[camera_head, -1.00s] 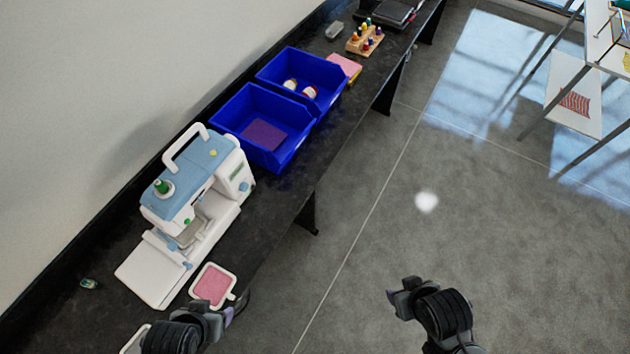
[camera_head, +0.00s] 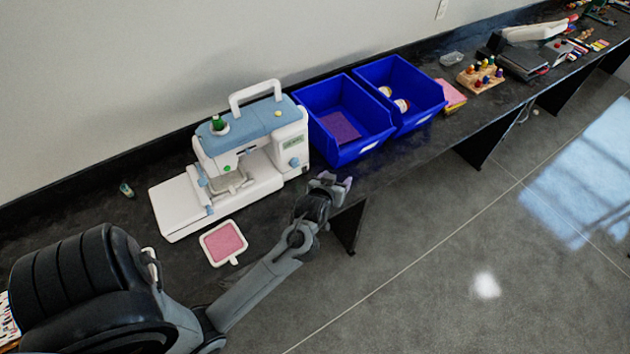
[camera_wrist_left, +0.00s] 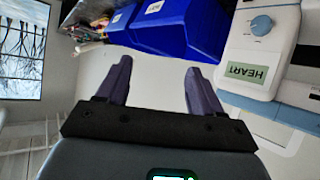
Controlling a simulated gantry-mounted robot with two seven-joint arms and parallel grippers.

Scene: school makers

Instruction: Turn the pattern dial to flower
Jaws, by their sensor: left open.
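The sewing machine (camera_head: 240,150), white with a light blue top, stands on the black bench. Its blue pattern dial (camera_head: 295,162) is on the right end of its front, below a small green label (camera_head: 293,143). In the left wrist view the dial (camera_wrist_left: 262,25) is at upper right, and the label (camera_wrist_left: 246,72) reads HEART. My left gripper (camera_head: 338,183) is just right of and in front of the machine's dial end, apart from it. In the left wrist view its jaws (camera_wrist_left: 158,67) are open and empty, with the dial off to their right. My right gripper is out of view.
Two blue bins (camera_head: 345,155) stand close to the machine's right side. A white hoop with pink cloth (camera_head: 222,242) lies in front of the machine. A green spool (camera_head: 126,189) lies at left. The bench's front edge runs beneath my left arm.

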